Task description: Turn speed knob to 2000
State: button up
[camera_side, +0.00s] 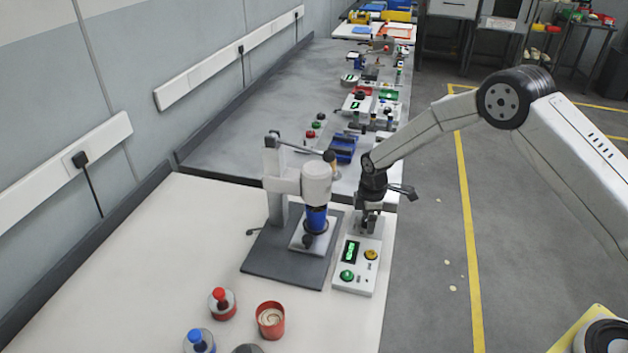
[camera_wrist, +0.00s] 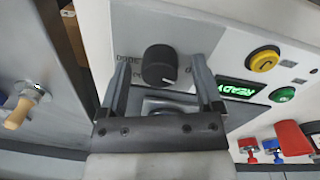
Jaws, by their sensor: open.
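The speed knob (camera_wrist: 160,65) is black and round, with a small white mark on its lower right side in the wrist view. It sits on a white control box (camera_wrist: 215,22), also seen in the side view (camera_side: 344,283). My gripper (camera_wrist: 161,70) is open, one finger on each side of the knob, with a gap showing on both sides. In the side view my gripper (camera_side: 370,218) is low over the far end of the box and hides the knob. Printed scale numbers by the knob appear upside down; I cannot read them all.
The box has a green-lit display reading READY (camera_wrist: 237,89), a yellow button (camera_wrist: 263,60) and a green button (camera_wrist: 282,95). A drill-press-like machine (camera_side: 316,184) stands close left of the box. Red cup (camera_side: 270,320) and bottles stand at the front.

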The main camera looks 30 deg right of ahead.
grip_shut()
jog(key=shift+m, duration=0.5)
jog(key=m, duration=1.4)
jog(key=shift+m+g, duration=0.3)
jog(key=shift+m, duration=2.2)
